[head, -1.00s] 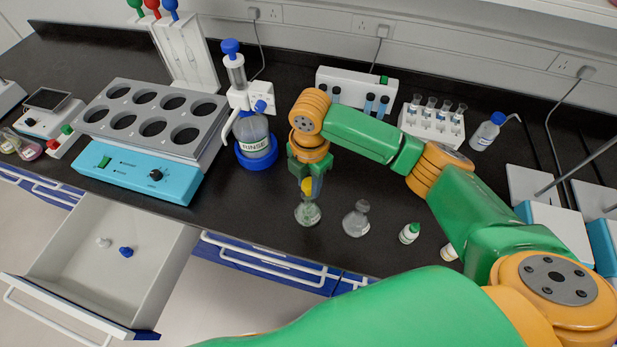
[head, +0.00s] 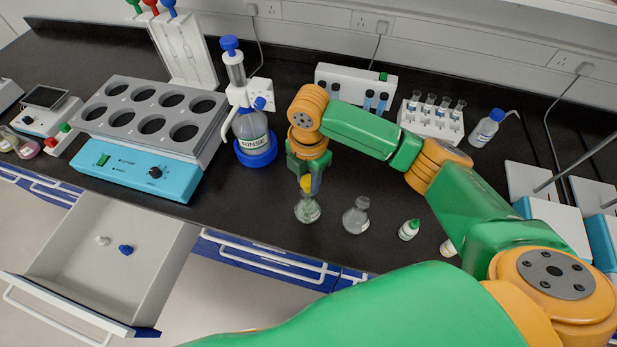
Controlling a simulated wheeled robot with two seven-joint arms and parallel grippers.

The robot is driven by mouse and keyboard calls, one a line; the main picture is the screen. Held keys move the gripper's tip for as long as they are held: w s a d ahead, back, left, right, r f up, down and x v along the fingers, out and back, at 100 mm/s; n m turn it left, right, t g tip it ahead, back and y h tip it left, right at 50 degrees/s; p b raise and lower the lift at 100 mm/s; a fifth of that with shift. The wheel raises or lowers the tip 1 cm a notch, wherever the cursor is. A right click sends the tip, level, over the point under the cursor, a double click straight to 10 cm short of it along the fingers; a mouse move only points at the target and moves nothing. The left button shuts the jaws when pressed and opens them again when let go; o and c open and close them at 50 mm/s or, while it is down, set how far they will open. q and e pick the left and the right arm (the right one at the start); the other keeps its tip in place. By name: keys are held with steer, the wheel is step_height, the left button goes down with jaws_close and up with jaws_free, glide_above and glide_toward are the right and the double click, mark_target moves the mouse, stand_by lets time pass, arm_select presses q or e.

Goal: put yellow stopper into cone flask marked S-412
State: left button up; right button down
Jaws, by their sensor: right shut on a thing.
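The yellow stopper (head: 306,184) is between the fingers of my right gripper (head: 308,180), which is shut on it. The stopper is at the mouth of a small cone flask (head: 307,210) with greenish contents, standing upright on the black bench. I cannot tell whether the stopper sits inside the neck or just above it. The marking S-412 is not readable on either flask. My left gripper is not in view.
An open drawer (head: 70,262) at left holds a white stopper (head: 102,241) and a blue stopper (head: 126,249). A RINSE bottle (head: 252,130) stands behind left of the gripper. A small green-capped bottle (head: 409,229) stands right of the flasks. A blue heating block (head: 135,176) is at left.

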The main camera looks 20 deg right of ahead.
steer(key=shift+f+b, duration=0.5)
steer(key=shift+f, duration=0.4)
stand_by(0.4)
steer(key=shift+c, duration=2.4)
jaws_free()
steer(key=shift+s, duration=0.1)
step_height(320, 180, up, 6)
steer(key=shift+r+b, duration=0.15)
steer(key=shift+b, duration=0.55)
steer(key=shift+a+r, duration=0.1)
steer(key=shift+r, duration=0.35)
